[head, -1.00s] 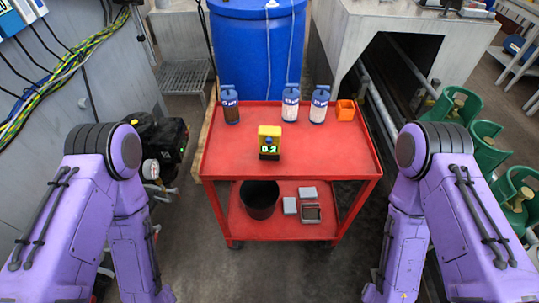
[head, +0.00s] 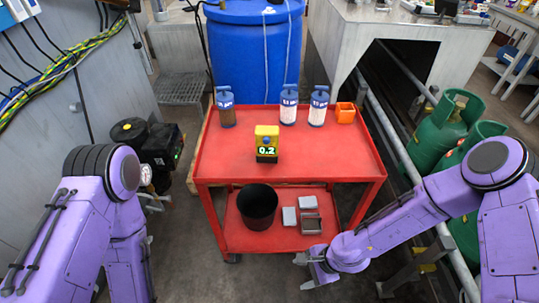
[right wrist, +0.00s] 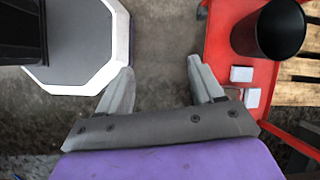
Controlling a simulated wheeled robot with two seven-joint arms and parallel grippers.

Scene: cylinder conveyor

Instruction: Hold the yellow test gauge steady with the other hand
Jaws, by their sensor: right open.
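The yellow test gauge (head: 267,140) stands upright on the top of the red cart (head: 230,165), near the middle of its front part. Its dark face shows a lit reading. My right gripper (head: 305,270) is open and empty, low in front of the cart's lower right area, well below and apart from the gauge. In the right wrist view its two grey fingers (right wrist: 158,82) are spread over bare floor. My left arm hangs at the left in the head view, and its gripper is out of sight.
Three blue-capped cylinders (head: 289,106) and an orange box (head: 345,112) stand along the cart's back edge. The lower shelf holds a black bucket (head: 257,207) and small grey boxes (head: 309,221). Green gas bottles (head: 440,130) and a metal rail stand right. A blue barrel (head: 255,55) is behind.

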